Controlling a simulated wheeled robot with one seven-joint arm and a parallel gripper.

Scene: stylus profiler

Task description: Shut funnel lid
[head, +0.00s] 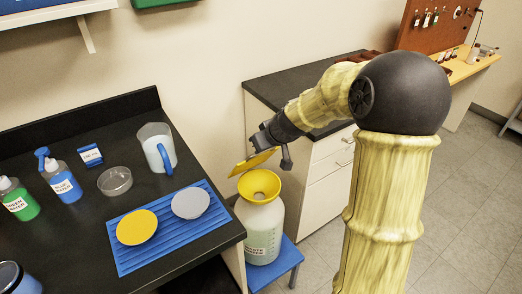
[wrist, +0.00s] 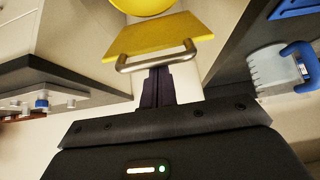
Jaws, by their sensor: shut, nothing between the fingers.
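The yellow funnel (head: 260,186) sits in the neck of a white waste bottle (head: 262,225) on a blue stool. Its yellow lid (head: 250,161) stands raised and tilted above the funnel's mouth, so the funnel is open. In the wrist view the lid (wrist: 158,36) carries a metal bar handle (wrist: 157,57), with part of the funnel (wrist: 143,5) beyond it at the top edge. My gripper (head: 277,150) is beside the lid. In the wrist view its dark fingers (wrist: 157,75) are shut and empty, right by the handle; I cannot tell if they touch it.
The blue stool (head: 288,262) stands beside the black bench (head: 75,190). On the bench are a blue mat (head: 170,247) with a yellow and a grey disc, a jug (head: 157,147), a glass dish and spray bottles. A white drawer cabinet (head: 325,170) stands behind my arm.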

